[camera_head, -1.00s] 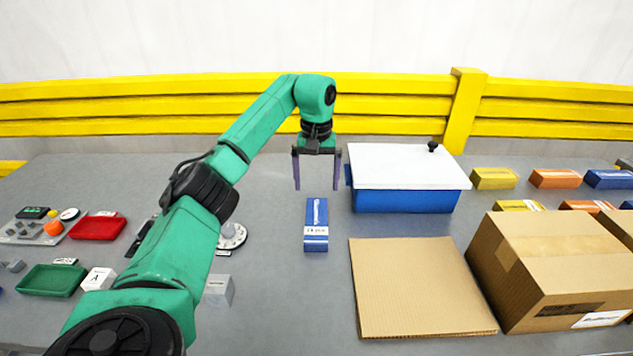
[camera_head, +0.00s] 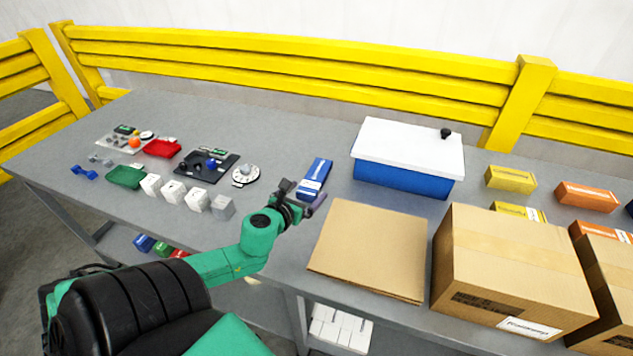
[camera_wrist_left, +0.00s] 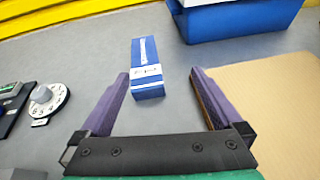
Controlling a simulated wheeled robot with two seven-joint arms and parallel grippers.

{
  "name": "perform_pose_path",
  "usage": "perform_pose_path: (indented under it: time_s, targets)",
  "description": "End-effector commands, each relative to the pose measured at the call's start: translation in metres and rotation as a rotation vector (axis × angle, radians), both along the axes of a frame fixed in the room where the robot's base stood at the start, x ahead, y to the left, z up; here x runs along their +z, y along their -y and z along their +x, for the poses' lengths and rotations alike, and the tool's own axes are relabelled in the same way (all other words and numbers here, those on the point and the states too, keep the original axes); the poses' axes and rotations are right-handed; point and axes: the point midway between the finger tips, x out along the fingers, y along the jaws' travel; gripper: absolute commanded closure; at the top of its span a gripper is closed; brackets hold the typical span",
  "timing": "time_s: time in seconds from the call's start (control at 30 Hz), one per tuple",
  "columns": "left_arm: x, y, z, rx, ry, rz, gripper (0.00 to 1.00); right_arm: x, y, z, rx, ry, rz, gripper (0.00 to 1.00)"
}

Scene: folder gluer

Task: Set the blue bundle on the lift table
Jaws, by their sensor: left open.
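The blue bundle (camera_head: 317,174), a long blue carton with a white label band, lies on the grey table left of the blue bin. My left gripper (camera_head: 303,194) is open, just in front of the bundle's near end. In the left wrist view the blue bundle (camera_wrist_left: 148,62) lies ahead of and between the purple fingers of my left gripper (camera_wrist_left: 158,85), with nothing held. I cannot make out which thing is the lift table. My right gripper is out of view.
A blue bin with a white lid (camera_head: 408,157) stands right of the bundle. A flat cardboard sheet (camera_head: 370,248) lies right of my gripper. A large carton (camera_head: 510,270) stands further right. A dial (camera_head: 246,174) and several white blocks sit to the left. Yellow rails (camera_head: 300,74) run behind.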

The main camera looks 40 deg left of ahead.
Motion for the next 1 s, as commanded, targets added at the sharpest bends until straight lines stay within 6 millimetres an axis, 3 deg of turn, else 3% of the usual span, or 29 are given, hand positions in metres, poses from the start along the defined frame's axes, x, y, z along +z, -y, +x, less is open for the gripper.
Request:
perform_pose_path:
  time_s: [0.07, 0.17, 0.47, 1.0]
  targets:
    - [-0.005, -0.013, -0.015, 0.080, -0.024, -0.036, 0.00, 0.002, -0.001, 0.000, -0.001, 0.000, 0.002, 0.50]
    - [-0.010, -0.020, -0.011, 0.108, -0.026, -0.047, 0.00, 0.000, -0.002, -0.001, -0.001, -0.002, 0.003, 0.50]
    - [-0.033, -0.038, 0.043, 0.106, -0.023, -0.045, 0.00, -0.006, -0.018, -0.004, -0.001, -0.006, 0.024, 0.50]
    - [-0.062, -0.059, 0.109, 0.103, -0.028, -0.043, 0.00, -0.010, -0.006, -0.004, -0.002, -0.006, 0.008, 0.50]
